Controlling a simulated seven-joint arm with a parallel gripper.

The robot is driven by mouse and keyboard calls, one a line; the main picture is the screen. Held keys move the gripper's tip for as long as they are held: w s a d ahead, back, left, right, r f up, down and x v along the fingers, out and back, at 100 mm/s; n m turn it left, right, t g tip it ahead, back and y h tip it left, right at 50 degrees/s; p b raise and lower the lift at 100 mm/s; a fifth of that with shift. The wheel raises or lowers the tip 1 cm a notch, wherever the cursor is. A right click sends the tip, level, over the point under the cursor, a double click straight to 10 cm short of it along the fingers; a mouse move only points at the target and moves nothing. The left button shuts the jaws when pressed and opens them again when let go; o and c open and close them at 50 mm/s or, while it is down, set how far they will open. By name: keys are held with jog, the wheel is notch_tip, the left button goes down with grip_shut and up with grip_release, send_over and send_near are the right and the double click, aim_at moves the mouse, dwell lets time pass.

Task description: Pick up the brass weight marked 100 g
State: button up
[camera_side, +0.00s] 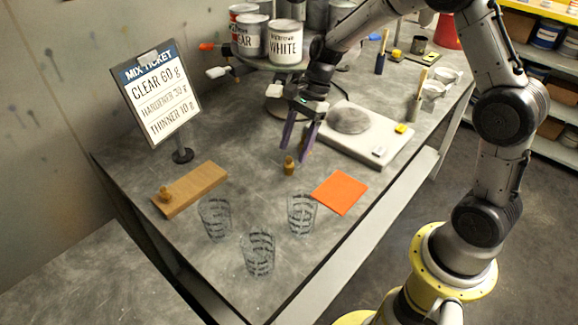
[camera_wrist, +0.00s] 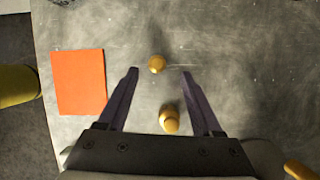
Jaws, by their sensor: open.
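My gripper (camera_side: 295,152) is open above the table, with its two dark purple fingers pointing down. In the wrist view the gripper (camera_wrist: 166,104) has its fingers spread, with nothing held. One brass weight (camera_wrist: 169,120) shows between the fingers there, and another brass weight (camera_wrist: 156,64) lies past the fingertips, slightly left of centre. In the side view one knobbed brass weight (camera_side: 289,167) stands upright just below the fingertips. I cannot tell which of the two it is; the other is not clearly seen there. No markings are readable, so I cannot tell which is 100 g.
A wooden block (camera_side: 190,189) carries a small brass piece at its left end. An orange square (camera_side: 339,192) lies right of the weight; a white scale (camera_side: 368,140) stands behind. Several clear cups (camera_side: 257,255) stand in front. A ticket stand (camera_side: 157,95) is at left.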

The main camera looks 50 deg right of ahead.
aim_at(291, 160)
jog(key=x, duration=0.4)
jog(key=shift+s+a, duration=0.15)
jog(key=shift+s, duration=0.05)
jog(key=shift+c, duration=0.4)
jog(key=shift+r, duration=0.1)
grip_shut()
